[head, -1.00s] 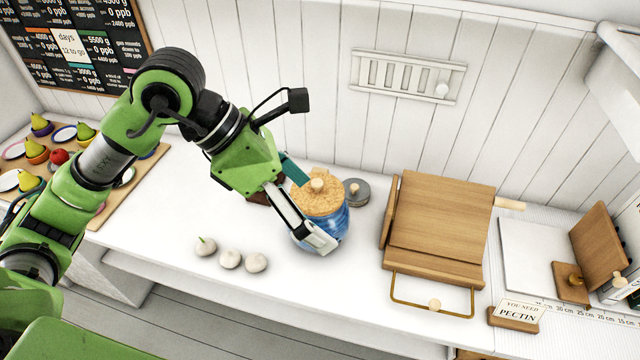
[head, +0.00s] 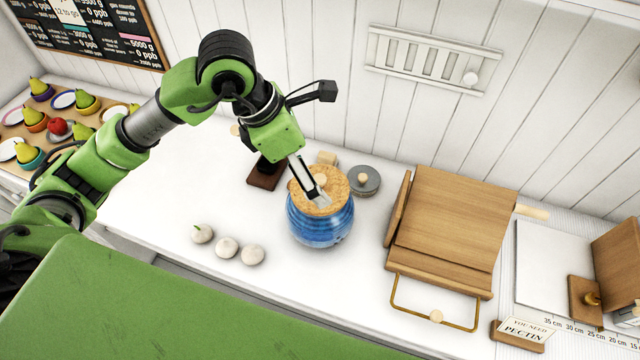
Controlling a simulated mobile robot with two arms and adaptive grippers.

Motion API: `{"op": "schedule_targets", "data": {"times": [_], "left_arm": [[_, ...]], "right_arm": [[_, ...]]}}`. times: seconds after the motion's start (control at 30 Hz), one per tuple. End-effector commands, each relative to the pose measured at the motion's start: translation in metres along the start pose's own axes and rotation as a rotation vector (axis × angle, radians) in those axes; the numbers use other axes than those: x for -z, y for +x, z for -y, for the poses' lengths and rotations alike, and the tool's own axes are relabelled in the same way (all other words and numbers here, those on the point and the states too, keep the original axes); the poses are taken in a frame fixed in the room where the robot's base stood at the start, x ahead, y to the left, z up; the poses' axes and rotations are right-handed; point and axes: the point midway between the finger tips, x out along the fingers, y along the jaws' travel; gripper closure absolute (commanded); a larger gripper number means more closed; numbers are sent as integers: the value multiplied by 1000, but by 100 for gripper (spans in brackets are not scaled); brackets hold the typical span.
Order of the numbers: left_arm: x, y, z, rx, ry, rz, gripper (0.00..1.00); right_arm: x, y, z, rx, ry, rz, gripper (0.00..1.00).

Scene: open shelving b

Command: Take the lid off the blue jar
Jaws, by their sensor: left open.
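The blue jar (head: 321,226) stands upright on the white counter, near the middle of the head view. Its cork-like lid (head: 337,187) with a round pale knob sits on top of it. My left gripper (head: 316,192) is open over the lid, with a finger beside the knob and partly in front of it. I cannot tell whether the finger touches the lid. My right gripper is not in view.
A wooden stand (head: 448,230) with a brass handle is to the right. A dark brown block (head: 266,173) is behind left.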

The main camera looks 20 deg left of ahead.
Motion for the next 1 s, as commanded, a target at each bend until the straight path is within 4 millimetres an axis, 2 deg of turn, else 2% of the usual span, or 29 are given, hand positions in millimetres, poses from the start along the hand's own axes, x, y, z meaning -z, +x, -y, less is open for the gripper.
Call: {"op": "schedule_targets", "data": {"times": [0.17, 0.33, 0.53, 0.77, 0.8, 0.93, 1.0], "left_arm": [[1, 10, 1, 3, 1, -2, 0], [3, 31, 3, 5, -1, -4, 0], [3, 55, 2, 3, 1, -1, 0], [4, 59, 2, 0, 2, 0, 0], [4, 59, 2, 0, 2, 0, 3], [4, 59, 2, 0, 2, 0, 36], [4, 59, 2, 0, 2, 0, 38]], "right_arm": [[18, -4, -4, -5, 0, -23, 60], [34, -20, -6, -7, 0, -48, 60], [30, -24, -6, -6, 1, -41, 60], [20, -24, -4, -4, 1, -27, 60], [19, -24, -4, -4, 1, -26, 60], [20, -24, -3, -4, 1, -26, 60], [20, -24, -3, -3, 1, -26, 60]]}}
